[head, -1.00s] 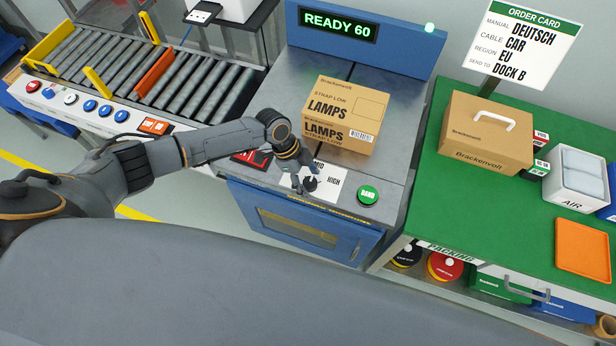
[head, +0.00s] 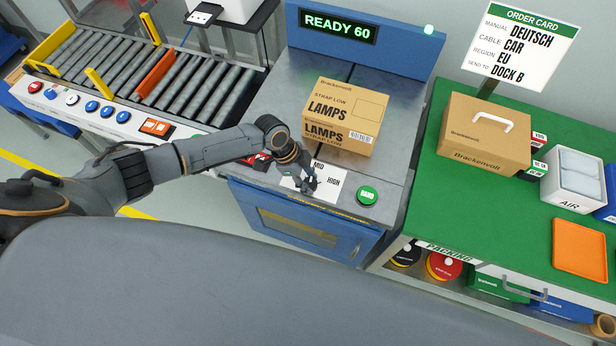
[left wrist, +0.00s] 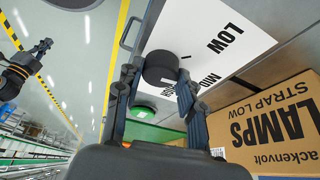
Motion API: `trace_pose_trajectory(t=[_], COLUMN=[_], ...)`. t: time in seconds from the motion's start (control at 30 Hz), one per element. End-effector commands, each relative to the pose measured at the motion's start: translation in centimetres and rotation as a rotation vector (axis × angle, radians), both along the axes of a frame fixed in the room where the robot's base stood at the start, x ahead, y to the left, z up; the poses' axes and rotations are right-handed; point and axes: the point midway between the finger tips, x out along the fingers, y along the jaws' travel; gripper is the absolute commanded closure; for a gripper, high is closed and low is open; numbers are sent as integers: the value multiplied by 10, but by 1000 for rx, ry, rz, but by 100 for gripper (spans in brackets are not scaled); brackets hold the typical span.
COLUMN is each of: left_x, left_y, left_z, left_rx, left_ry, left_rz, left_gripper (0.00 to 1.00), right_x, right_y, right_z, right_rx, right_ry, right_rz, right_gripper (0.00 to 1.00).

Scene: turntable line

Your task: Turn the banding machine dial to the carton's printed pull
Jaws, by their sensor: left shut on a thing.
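The banding machine's black dial (left wrist: 161,67) sits on a white plate (left wrist: 225,40) marked LOW, MID and HIGH. My left gripper (head: 308,183) is shut on the dial, its fingers on either side of it, as the left wrist view (left wrist: 155,85) also shows. I cannot make out where the dial points. In the head view MID and HIGH are readable and LOW is hidden by my gripper. The carton (head: 345,112) on the machine is printed LAMPS and STRAP LOW. What looks like my right gripper (left wrist: 40,50) is small at the left of the left wrist view.
A green BAND button (head: 368,195) is right of the dial. The machine's display (head: 338,24) reads READY 60. A roller conveyor (head: 150,75) lies left. A green packing bench (head: 480,210) at right holds a handled carton (head: 485,135), an AIR box (head: 577,180) and an orange tray (head: 580,250).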

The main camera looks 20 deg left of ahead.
Motion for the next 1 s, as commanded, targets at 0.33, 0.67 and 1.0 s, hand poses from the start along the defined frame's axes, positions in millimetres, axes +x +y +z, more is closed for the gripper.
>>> trace_pose_trajectory(t=[0.33, 0.67, 1.0], left_x=[-3, -4, -4], left_y=[-1, -2, -2], left_z=[4, 3, 1], left_rx=[-1, -1, -1], left_ry=[3, 1, 0], left_rz=[292, 529, 645], left_gripper=[93, 93, 93], right_x=[0, 0, 0], right_y=[-2, -2, -1], right_z=[32, 55, 64], right_rx=[-2, -2, -2], right_ry=[1, 1, 1], right_rz=[1, 1, 0], right_gripper=[100, 100, 100])
